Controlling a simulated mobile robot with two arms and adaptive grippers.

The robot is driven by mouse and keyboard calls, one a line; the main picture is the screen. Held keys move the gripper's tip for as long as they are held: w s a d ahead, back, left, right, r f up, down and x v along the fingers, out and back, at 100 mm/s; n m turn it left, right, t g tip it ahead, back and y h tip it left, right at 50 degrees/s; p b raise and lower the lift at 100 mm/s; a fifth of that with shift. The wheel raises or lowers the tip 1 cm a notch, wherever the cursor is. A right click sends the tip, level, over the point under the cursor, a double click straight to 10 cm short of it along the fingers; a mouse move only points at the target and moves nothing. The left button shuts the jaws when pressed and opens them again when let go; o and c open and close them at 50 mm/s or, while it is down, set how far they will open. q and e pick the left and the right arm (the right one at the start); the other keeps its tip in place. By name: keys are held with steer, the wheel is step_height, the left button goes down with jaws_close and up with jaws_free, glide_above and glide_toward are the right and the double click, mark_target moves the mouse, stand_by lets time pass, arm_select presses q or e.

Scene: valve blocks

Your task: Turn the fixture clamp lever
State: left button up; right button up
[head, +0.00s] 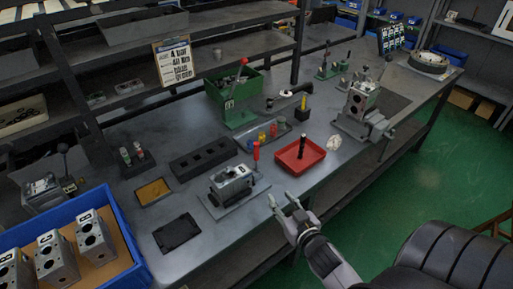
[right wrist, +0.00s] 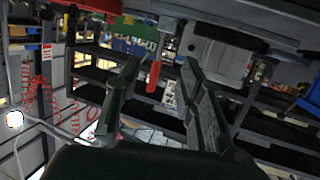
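The fixture (head: 232,182), a grey metal block on a plate, stands near the front edge of the bench. Its clamp lever (head: 256,151) has a red handle standing upright at the block's right side. In the right wrist view, the lever's red handle (right wrist: 153,77) shows beyond and between the two fingers. My right gripper (head: 283,200) is open and empty, just past the bench's front edge, to the lower right of the lever and apart from it. Its dark fingers (right wrist: 158,78) are spread in the right wrist view. My left gripper is not in view.
A red tray (head: 288,166) with a black-handled tool (head: 302,146) lies right of the fixture. A black flat plate (head: 177,233) lies to its left. A blue crate (head: 123,232) holds several metal blocks at lower left. A larger vise-like fixture (head: 362,104) stands farther right.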

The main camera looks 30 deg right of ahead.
mark_target(258, 150)
step_height(258, 150, up, 6)
steer(key=t, duration=0.3)
steer(key=shift+n+y, duration=0.3)
steer(key=shift+y, duration=0.1)
steer(key=w+d+p, duration=0.1)
steer(key=w, duration=0.5)
steer(key=w+p, duration=0.1)
steer(key=w, duration=0.4)
steer(key=w+d+p, duration=0.1)
steer(key=w, duration=0.5)
steer(key=shift+w+d, duration=0.35)
steer(key=shift+c, duration=0.2)
jaws_close()
